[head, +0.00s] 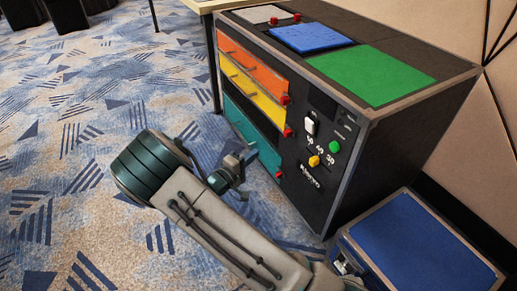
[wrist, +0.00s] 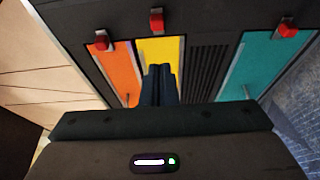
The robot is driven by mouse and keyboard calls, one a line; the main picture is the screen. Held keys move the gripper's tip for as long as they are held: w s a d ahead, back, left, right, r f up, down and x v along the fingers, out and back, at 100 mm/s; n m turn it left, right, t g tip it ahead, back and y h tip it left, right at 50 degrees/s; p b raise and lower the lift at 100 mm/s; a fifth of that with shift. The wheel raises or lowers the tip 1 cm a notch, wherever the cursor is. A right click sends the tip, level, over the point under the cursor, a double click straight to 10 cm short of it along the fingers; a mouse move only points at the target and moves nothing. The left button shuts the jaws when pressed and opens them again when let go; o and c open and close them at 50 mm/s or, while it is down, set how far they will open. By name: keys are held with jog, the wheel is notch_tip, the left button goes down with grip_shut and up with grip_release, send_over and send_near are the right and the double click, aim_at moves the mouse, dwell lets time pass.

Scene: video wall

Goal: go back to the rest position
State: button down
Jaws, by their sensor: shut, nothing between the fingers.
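My gripper (head: 248,156) is in front of the drawer side of a black cabinet (head: 350,112), near its teal drawer (head: 246,135) in the head view. In the wrist view my gripper (wrist: 160,72) has its two dark fingers together in the middle, with nothing between them. The fingers overlap the yellow drawer front (wrist: 166,50) in that view. Whether the fingertips touch the cabinet cannot be told. My arm is bent low over the carpet.
The cabinet has an orange drawer (head: 253,67), red knobs (head: 287,132), a white switch (head: 310,124) and a green button (head: 334,146). Blue (head: 313,38) and green (head: 374,74) pads lie on top. A blue-lidded box (head: 415,245) stands at lower right. Carpet (head: 75,130) at left is free.

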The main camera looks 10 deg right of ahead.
dwell(0.5)
jog(key=s+d+r+m+g+y+p, duration=0.1)
jog(key=s+d+r+m+g+p, duration=0.1)
jog(key=s+d+r+g+p, duration=0.4)
jog(key=s+d+r+m+g+y+p, duration=0.1)
jog(key=s+d+r+m+p, duration=0.2)
jog(key=r, duration=0.6)
jog(key=s+d+r+m+g+y+p, duration=0.1)
jog(key=s+d+r+m+g+p, duration=0.2)
jog(key=r+p, duration=0.35)
jog(key=s+a+r+y+p, duration=0.1)
jog(key=s+r+y+p, duration=0.4)
jog(key=r, duration=0.9)
jog(key=s+a+r+y+p, duration=0.2)
jog(key=s+r+y+p, duration=0.3)
jog(key=s+r+p, duration=0.5)
notch_tip(320, 180, up, 5)
jog(key=shift+s+f+m+t+p, duration=0.2)
jog(key=shift+m+t+p, duration=0.15)
jog(key=shift+p, duration=0.85)
